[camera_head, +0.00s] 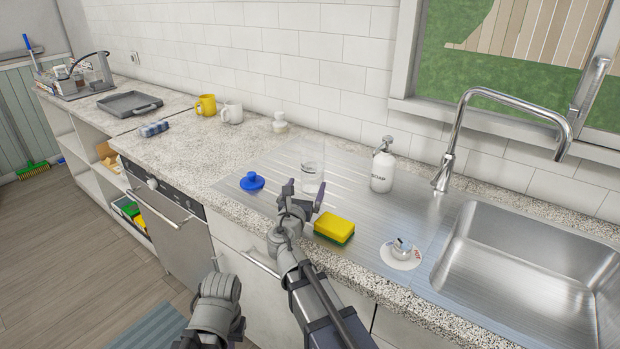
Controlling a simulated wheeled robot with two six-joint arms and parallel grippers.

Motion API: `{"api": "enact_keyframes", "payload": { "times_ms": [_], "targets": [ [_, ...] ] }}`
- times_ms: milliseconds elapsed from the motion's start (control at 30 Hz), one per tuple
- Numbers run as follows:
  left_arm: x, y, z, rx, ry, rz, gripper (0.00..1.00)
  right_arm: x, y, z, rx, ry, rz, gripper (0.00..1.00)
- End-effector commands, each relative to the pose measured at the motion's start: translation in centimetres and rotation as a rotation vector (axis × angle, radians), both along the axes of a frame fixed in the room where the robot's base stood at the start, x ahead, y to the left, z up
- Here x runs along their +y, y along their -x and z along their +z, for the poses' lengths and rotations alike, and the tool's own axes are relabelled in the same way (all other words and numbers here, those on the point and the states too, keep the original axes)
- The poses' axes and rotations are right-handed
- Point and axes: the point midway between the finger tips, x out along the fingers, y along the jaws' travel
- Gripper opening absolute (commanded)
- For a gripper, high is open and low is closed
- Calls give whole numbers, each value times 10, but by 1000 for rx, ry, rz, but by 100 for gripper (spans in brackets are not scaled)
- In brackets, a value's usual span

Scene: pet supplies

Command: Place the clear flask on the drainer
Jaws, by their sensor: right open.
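The clear flask (312,163) is see-through and stands upright on the ribbed steel drainer (268,168), left of the soap bottle. My right gripper (304,194) is open just in front of the flask's base, with its fingers spread. I cannot tell whether a finger touches the flask. The fingers partly cover the drainer. Part of my left arm (215,308) shows at the bottom, but its gripper fingers do not show.
A blue lidded object (252,181) lies left of my right gripper, and a yellow-green sponge (334,229) lies just right of it. A white soap bottle (382,168) stands behind. The sink (530,250) is at right. Mugs (232,113) stand further left.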

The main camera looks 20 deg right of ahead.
Motion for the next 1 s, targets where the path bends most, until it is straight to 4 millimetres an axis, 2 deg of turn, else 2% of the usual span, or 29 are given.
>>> {"api": "enact_keyframes", "payload": {
  "times_ms": [33,100,300,1000],
  "targets": [
    [0,0,0,0,0,0,0,5,12,0,0,0,2,100],
    [0,0,0,0,0,0,0,10,20,0,0,0,2,100],
    [0,0,0,0,0,0,0,19,34,0,0,0,1,100],
    [0,0,0,0,0,0,0,20,36,0,0,0,0,100]
  ]
}}
